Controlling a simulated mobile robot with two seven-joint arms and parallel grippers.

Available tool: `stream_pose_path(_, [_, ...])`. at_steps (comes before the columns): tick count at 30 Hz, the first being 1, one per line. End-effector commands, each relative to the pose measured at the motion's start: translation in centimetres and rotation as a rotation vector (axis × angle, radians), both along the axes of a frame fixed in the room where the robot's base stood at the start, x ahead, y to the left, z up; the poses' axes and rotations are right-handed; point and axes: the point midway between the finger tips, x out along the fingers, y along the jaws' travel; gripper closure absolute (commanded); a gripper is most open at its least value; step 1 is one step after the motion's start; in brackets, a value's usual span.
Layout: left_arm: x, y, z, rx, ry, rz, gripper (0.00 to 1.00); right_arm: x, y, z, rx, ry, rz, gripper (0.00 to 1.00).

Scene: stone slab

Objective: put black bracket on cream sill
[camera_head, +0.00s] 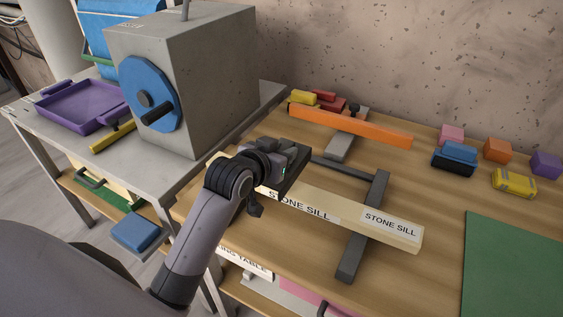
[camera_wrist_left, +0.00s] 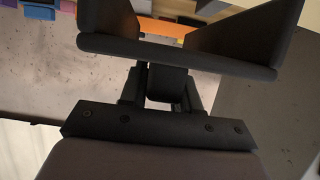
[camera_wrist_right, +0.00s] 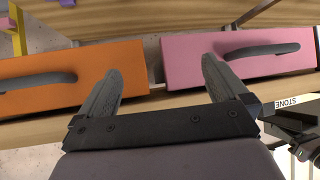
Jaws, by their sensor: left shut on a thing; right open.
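The cream sill (camera_head: 404,236) is a long bar labelled "STONE SILL", lying across dark grey supports (camera_head: 350,262) on the wooden table in the head view. My left gripper (camera_head: 282,163) is over the left half of the sill. It is shut on the black bracket (camera_head: 297,172), which fills the top of the left wrist view (camera_wrist_left: 180,55) as a dark plate with raised sides. I cannot tell whether the bracket touches the sill. My arm and gripper hide part of both. My right gripper (camera_wrist_right: 163,76) is open and empty, facing an orange drawer (camera_wrist_right: 112,62) and a pink drawer (camera_wrist_right: 190,50).
An orange bar (camera_head: 350,125) lies behind the sill. Several small coloured blocks, including a yellow one (camera_head: 514,182), stand at the back right. A green mat (camera_head: 510,270) covers the right side. A grey machine (camera_head: 215,80) and purple tray (camera_head: 85,105) are at left.

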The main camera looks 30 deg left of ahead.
Motion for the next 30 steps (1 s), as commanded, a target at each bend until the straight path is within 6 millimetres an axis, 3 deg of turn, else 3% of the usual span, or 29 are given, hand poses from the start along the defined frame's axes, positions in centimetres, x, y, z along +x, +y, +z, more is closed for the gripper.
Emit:
stream_pose_path(6, [0.0, 0.0, -2.9, 0.0, 0.003, 0.0, 0.99, 0.0, 0.0, 0.2, 0.0, 0.0, 0.0, 0.0])
stream_pose_path(18, [0.0, 0.0, -3.4, 0.0, 0.002, 0.0, 0.99, 0.0, 0.0, 0.1, 0.0, 0.0, 0.0, 0.0])
stream_pose_path(19, [0.0, 0.0, -3.3, 0.0, 0.001, 0.0, 0.59, 0.0, 0.0, 0.2, 0.0, 0.0, 0.0, 0.0])
stream_pose_path(21, [0.0, 0.0, -3.3, 0.0, 0.002, 0.0, 0.43, 0.0, 0.0, 0.2, 0.0, 0.0, 0.0, 0.0])
stream_pose_path(30, [0.0, 0.0, -3.1, 0.0, 0.0, 0.0, 0.43, 0.0, 0.0, 0.2, 0.0, 0.0, 0.0, 0.0])
